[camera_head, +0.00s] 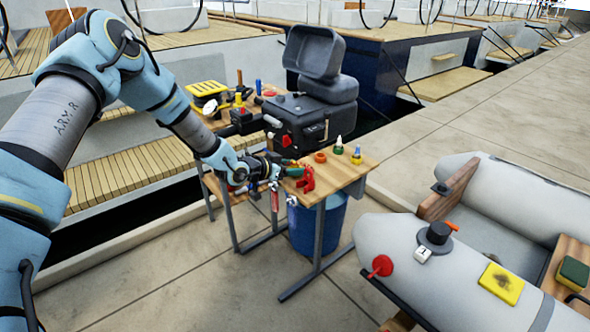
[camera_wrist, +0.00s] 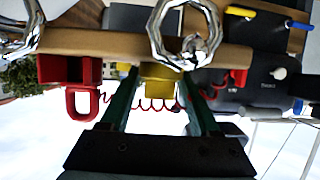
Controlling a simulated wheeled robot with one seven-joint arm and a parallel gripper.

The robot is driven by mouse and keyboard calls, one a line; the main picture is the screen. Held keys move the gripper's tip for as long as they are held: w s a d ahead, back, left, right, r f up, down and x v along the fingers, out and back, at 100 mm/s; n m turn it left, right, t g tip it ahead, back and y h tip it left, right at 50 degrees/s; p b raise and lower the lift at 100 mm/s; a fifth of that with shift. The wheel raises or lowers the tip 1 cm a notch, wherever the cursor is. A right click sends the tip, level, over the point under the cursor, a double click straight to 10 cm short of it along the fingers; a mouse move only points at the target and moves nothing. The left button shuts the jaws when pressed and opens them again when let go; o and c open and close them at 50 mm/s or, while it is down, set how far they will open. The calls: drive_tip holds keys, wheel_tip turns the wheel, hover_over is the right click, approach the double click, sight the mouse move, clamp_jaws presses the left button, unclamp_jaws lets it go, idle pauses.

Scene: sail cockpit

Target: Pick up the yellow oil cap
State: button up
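A yellow piece (camera_wrist: 160,82) shows in the wrist view between the tips of my gripper's green fingers (camera_wrist: 158,78), next to the brown table edge; it looks like the yellow oil cap. The fingers stand wide apart, one on each side of it, with no clear contact visible. In the head view my gripper (camera_head: 291,170) is at the front edge of the small wooden table (camera_head: 345,172), left of a red clamp-like part (camera_head: 306,181). The yellow piece between the fingers cannot be made out there.
A dark outboard motor (camera_head: 300,120) with its cowl raised stands behind the table. A blue bin (camera_head: 318,222) stands beneath. A red coiled cord (camera_wrist: 150,106) hangs near the fingers. A grey dinghy (camera_head: 400,240) lies right.

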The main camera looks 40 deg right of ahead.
drive_tip(key=c, duration=0.9)
